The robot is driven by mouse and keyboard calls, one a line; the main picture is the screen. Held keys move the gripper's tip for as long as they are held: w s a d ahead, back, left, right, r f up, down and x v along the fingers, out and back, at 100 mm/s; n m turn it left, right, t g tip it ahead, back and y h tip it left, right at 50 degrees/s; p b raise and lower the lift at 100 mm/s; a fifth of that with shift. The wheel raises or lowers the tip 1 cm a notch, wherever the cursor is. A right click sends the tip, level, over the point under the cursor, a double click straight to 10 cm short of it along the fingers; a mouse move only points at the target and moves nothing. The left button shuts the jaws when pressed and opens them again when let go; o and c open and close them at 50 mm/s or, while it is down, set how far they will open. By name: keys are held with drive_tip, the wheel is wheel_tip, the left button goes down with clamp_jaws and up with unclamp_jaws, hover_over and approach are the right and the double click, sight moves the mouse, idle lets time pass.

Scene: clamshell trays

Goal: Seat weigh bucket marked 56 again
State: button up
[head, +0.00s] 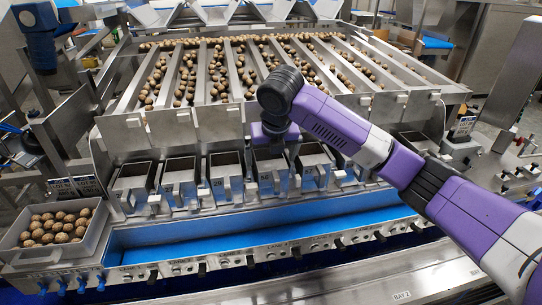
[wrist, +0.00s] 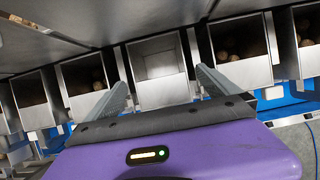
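A row of grey metal weigh buckets hangs below the sloped feeder channels in the head view. My gripper (head: 275,133) is over the middle of this row, above one bucket (head: 270,173). In the wrist view my gripper (wrist: 160,80) is open, its two fingers spread to either side of one bucket (wrist: 162,90). That bucket looks empty, with a pale inside. I cannot tell whether the fingers touch it or whether it sits fully on its mount. I cannot read a 56 on any bucket, so which one is marked 56 is unclear.
Neighbouring buckets (wrist: 85,80) (wrist: 240,45) stand close on both sides, with dark insides; some hold round nuts. A blue trough (head: 230,238) runs below the row. A tray of nuts (head: 60,240) stands at the left. Channels (head: 205,85) of nuts rise behind.

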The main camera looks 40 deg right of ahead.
drive_tip(key=shift+b+v, duration=0.75)
drive_tip(key=shift+v, duration=3.15)
